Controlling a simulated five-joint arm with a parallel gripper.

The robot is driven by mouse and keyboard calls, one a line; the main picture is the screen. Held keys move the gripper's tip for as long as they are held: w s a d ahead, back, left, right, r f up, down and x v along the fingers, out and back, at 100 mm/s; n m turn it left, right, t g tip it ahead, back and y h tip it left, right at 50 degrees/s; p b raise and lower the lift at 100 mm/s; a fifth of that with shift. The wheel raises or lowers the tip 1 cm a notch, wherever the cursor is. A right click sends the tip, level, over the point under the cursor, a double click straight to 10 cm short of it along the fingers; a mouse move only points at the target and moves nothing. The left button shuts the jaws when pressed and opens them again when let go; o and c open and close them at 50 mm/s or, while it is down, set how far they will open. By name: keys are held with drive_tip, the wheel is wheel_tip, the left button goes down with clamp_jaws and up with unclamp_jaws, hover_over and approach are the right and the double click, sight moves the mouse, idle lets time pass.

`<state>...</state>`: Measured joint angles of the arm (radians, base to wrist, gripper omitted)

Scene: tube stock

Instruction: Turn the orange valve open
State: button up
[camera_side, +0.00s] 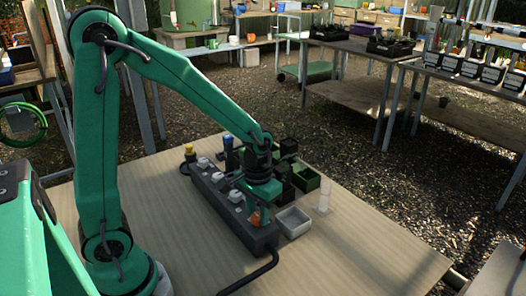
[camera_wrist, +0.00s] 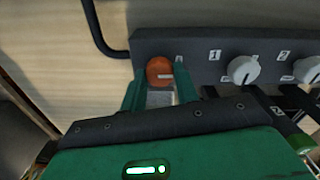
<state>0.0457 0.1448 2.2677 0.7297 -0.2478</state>
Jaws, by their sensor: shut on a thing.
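The orange valve (camera_wrist: 158,68) is a round knob with a pale pointer line. It sits near one end of a dark grey manifold block (camera_wrist: 205,40). In the wrist view my gripper (camera_wrist: 160,78) has one green finger on each side of the valve and is shut on it. The pointer line lies roughly sideways, toward the right. In the side view the orange valve (camera_side: 255,217) shows only in part, with my gripper (camera_side: 260,212) over it. The gripper hides much of the knob there.
White knobs (camera_wrist: 243,69) with number labels sit along the same block. A black hose (camera_wrist: 98,30) leaves the block's end. A white tray (camera_side: 292,222), dark green pots (camera_side: 305,178) and a clear cylinder (camera_side: 324,196) stand close by. The table's right front is clear.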

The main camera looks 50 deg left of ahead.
sight(258, 216)
idle(0.3)
drive_tip(key=o, duration=1)
drive_tip(key=shift+c, duration=0.2)
drive_tip(key=shift+r, duration=0.1)
drive_tip(key=shift+r, duration=3.85)
